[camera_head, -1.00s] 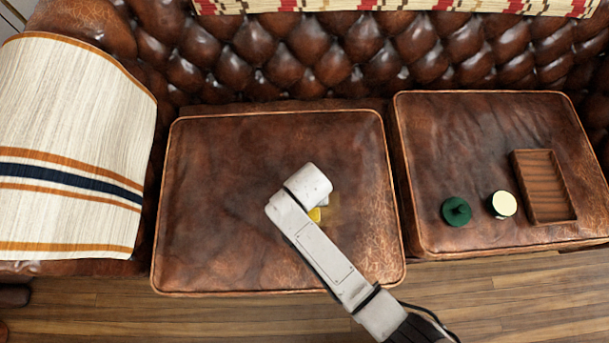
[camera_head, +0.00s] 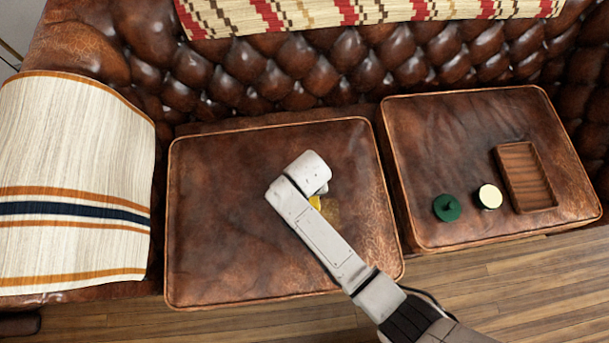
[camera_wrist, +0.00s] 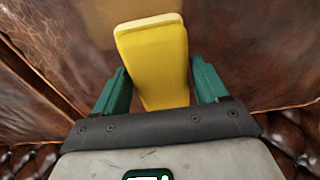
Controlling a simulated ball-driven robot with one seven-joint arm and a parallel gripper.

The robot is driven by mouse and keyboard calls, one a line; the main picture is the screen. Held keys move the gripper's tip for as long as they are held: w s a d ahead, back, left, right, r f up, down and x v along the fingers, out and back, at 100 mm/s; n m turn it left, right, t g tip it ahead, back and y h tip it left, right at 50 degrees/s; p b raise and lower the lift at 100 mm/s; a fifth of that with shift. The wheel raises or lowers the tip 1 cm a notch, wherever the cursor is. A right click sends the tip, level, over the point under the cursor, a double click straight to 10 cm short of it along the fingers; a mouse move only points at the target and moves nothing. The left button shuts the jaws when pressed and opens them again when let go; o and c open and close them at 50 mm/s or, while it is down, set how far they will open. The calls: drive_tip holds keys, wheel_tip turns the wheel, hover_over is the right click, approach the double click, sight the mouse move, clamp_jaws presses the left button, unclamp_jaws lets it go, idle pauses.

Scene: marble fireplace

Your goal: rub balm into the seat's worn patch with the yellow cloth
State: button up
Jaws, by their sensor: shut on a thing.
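The yellow cloth (camera_wrist: 158,62) shows in the wrist view as a folded pad between the two green fingers of my gripper (camera_wrist: 160,85), which is shut on it. In the head view only a bit of the cloth (camera_head: 315,203) shows beside my wrist, over the middle cushion (camera_head: 235,200). A lighter, yellowish-brown worn patch (camera_head: 330,212) lies on that seat just right of the cloth, partly hidden by my arm. I cannot tell whether the cloth touches the leather. An open round tin with pale balm (camera_head: 489,197) stands on the right cushion.

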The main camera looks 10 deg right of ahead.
drive_tip(key=shift+r+p, duration=0.9)
drive_tip(key=shift+r, duration=0.35)
drive_tip(key=shift+s+d, duration=0.1)
